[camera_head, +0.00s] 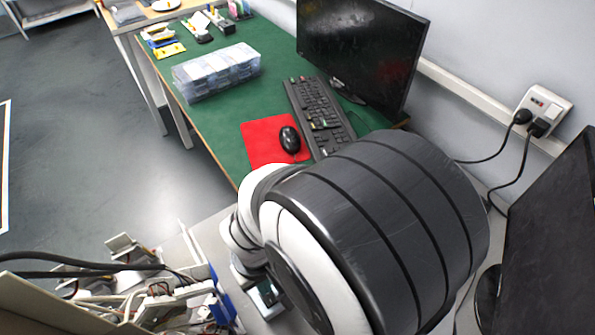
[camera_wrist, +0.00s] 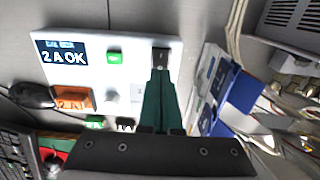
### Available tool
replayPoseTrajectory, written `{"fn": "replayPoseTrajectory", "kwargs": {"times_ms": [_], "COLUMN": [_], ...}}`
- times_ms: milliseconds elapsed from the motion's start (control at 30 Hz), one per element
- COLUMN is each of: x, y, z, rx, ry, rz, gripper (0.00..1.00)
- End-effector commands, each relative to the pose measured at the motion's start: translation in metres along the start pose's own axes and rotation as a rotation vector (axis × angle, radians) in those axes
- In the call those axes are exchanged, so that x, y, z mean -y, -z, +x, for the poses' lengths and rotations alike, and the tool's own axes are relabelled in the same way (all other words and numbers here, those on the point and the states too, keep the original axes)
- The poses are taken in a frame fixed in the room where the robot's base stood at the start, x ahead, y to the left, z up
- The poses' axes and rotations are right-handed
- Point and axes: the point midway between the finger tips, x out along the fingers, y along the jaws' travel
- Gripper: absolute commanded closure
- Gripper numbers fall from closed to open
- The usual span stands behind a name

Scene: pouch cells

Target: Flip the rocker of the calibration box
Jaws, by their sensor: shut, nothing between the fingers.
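The calibration box (camera_wrist: 135,48) is a white panel in the wrist view. Its dark display (camera_wrist: 61,53) reads "2 A OK". A small dark part (camera_wrist: 160,53), which looks like the rocker, is at the panel's upper right. My gripper (camera_wrist: 159,72) is shut and empty, its green fingers pointing at that dark part. The tips overlap its lower edge in the picture; I cannot tell whether they touch or which way the rocker is tipped. In the head view my arm hides most of this area.
Blue-and-white boxes (camera_wrist: 225,90) and wired equipment (camera_wrist: 295,95) stand close on the right. In the head view, a keyboard (camera_head: 318,115), mouse (camera_head: 289,139) and monitor (camera_head: 360,50) occupy the green desk.

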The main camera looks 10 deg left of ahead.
Motion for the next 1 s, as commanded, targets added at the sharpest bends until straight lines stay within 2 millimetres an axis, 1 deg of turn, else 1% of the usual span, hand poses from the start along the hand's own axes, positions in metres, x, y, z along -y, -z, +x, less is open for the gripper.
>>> {"fn": "replayPoseTrajectory", "kwargs": {"times_ms": [567,1000], "x": [0.0000,0.0000], "y": [0.0000,0.0000], "z": [0.0002,0.0067], "rx": [0.000,0.001], "ry": [0.000,0.000], "rz": [0.000,0.000], "gripper": [1.00,1.00]}}
